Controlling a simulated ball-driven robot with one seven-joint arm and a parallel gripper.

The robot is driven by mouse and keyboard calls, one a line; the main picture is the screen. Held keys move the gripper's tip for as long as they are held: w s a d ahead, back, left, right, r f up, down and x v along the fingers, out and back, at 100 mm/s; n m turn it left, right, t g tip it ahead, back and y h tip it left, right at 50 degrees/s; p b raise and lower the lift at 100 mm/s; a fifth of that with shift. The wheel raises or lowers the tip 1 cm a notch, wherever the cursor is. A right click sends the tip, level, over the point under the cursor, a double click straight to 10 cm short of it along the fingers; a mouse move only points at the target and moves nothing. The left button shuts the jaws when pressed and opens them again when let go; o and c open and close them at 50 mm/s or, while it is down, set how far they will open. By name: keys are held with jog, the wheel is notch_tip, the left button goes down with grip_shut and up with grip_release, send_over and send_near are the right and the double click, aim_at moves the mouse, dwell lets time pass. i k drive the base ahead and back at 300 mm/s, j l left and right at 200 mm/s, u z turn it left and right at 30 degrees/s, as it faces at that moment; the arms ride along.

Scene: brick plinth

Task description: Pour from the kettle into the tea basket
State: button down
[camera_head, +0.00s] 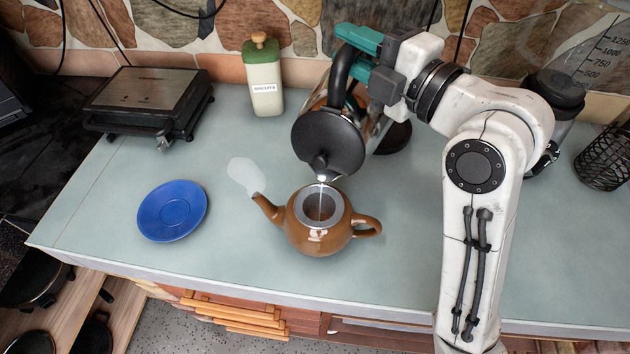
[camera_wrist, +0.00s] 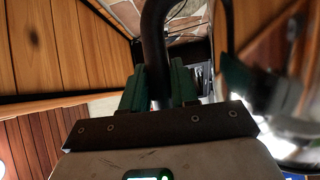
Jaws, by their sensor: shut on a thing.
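The kettle (camera_head: 328,143) has a black lid and a shiny body. It is tilted steeply, spout down, above the brown teapot (camera_head: 315,242). The tea basket (camera_head: 320,206) sits in the teapot's open top, with a grey rim. A thin pale stream runs from the kettle's spout into the basket. My gripper (camera_head: 358,52) has teal fingers and is shut on the kettle's black handle. The wrist view shows the fingers (camera_wrist: 158,88) on either side of the dark handle (camera_wrist: 155,40). The basket's inside is only partly visible.
A pale patch (camera_head: 246,175) lies by the teapot's spout; I cannot tell what it is. A blue saucer (camera_head: 172,211) lies left, a grill (camera_head: 150,100) and green-topped canister (camera_head: 264,78) behind. A black mesh holder (camera_head: 602,160) stands right. The counter's front is clear.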

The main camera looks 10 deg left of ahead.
aim_at(321, 196)
jog(key=i, duration=0.15)
jog(key=i+l, duration=0.15)
jog(key=l, duration=0.2)
jog(key=i+l, duration=0.15)
jog(key=l, duration=0.15)
jog(key=i+l, duration=0.15)
jog(key=l, duration=0.2)
